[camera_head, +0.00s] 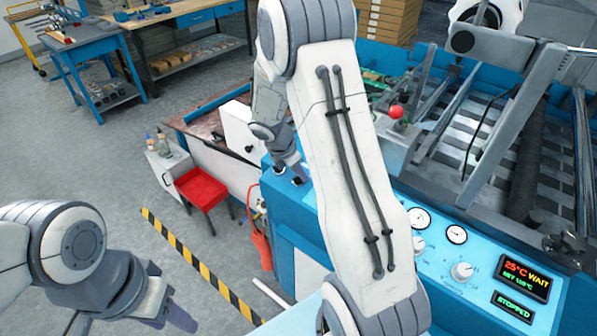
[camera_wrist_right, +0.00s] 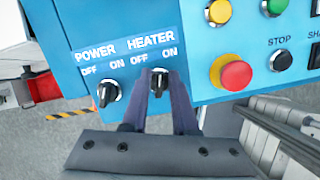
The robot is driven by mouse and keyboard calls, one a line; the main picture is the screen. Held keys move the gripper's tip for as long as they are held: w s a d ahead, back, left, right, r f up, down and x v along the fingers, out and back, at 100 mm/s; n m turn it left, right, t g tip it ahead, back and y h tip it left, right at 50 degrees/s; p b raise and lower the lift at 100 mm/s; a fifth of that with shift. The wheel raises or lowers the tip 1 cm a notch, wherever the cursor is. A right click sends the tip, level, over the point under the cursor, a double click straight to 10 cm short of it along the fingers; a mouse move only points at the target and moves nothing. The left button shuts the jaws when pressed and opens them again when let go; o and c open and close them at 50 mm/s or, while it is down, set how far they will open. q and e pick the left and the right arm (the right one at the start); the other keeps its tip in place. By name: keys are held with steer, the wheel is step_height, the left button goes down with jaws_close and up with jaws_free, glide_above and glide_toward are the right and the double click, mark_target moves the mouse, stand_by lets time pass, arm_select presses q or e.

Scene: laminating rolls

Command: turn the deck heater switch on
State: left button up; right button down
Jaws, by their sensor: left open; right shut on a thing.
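The heater switch (camera_wrist_right: 160,84) is a black rotary knob on the blue panel, under the label HEATER with OFF at left and ON at right. My right gripper (camera_wrist_right: 161,92) has its two dark fingers on either side of this knob and is shut on it. The fingers partly hide the knob, so its exact pointing is hard to tell. In the head view my right gripper (camera_head: 293,170) is at the left end of the machine's front. My left gripper (camera_head: 176,312) is low at the left, away from the machine, open and partly shown.
The power switch (camera_wrist_right: 108,93), a similar black knob, is close to the left. A red stop button (camera_wrist_right: 232,73) is to the right. The display (camera_head: 525,277) reads 25°C WAIT, and a green one (camera_head: 513,305) reads STOPPED.

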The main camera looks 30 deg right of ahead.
steer(key=shift+s+a+f+m+g, duration=0.1)
steer(key=shift+m+g, duration=0.2)
steer(key=shift+m, duration=0.9)
steer(key=c, duration=0.9)
jaws_free()
steer(key=v, duration=1)
steer(key=shift+r+b, duration=0.3)
